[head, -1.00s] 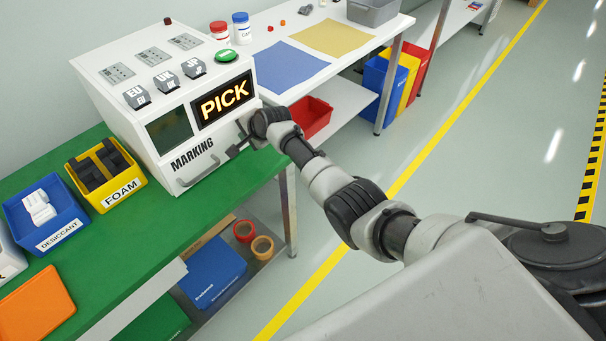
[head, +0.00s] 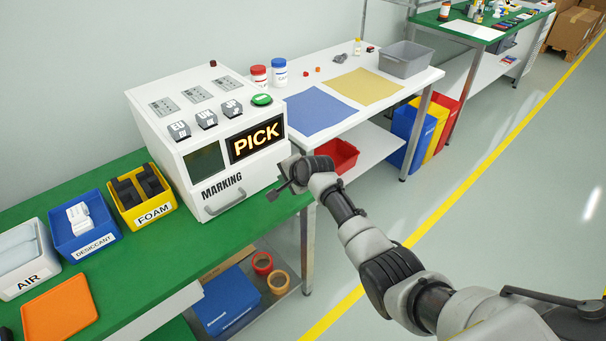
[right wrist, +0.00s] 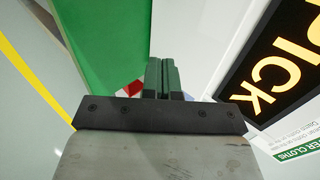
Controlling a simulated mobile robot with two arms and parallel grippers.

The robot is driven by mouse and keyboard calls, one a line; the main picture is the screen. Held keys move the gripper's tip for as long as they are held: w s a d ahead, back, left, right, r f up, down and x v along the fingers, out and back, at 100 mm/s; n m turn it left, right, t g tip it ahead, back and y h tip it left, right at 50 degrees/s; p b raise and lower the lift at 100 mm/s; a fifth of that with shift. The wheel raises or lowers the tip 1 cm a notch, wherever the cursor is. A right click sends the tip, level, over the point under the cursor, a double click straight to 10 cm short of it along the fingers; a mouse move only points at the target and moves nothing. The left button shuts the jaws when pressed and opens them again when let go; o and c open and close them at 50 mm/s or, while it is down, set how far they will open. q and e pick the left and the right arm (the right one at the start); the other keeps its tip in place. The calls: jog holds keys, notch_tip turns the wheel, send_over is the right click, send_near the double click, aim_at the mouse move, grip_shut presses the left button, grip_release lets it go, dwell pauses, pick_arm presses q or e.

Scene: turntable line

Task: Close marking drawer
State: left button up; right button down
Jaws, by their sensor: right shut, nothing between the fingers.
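The marking drawer (head: 222,187) is in the lower front of the white marking machine, under its screens. It bears the word MARKING and a grey bar handle (head: 225,205). Its front looks about flush with the housing; a small gap cannot be ruled out. My left gripper is not in view.
The machine stands on a green bench (head: 150,245) with foam (head: 155,212), desiccant (head: 95,247) and air bins (head: 35,283) and an orange tray (head: 60,308). A white table (head: 350,125) adjoins at right. The floor aisle right of my arm is clear.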

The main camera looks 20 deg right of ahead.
jog(key=v, duration=0.7)
jog(key=s+d+f+n+g+h, duration=0.1)
jog(key=s+f+n, duration=0.2)
jog(key=s+f, duration=0.65)
jog(key=s+f+n+g+h, duration=0.15)
jog(key=s+f, duration=0.45)
jog(key=f, duration=0.6)
jog(key=s+d+f+n+g, duration=0.1)
jog(key=s+f+n+g, duration=0.15)
jog(key=s+f, duration=0.7)
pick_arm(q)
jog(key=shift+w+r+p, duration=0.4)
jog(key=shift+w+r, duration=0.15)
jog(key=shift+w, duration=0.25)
pick_arm(e)
jog(key=s+f+n+g, duration=0.1)
jog(key=s+f+n, duration=0.2)
jog(key=s, duration=0.7)
jog(key=s+f+n+g, duration=0.1)
jog(key=s+f+n, duration=0.2)
jog(key=s+f, duration=0.3)
jog(key=s+f+n+g, duration=0.1)
jog(key=s+f+n, duration=0.2)
jog(key=s, duration=1.3)
notch_tip(320, 180, down, 2)
jog(key=shift+f+n+h, duration=0.1)
jog(key=shift+n+h, duration=0.2)
jog(key=shift+h, duration=0.05)
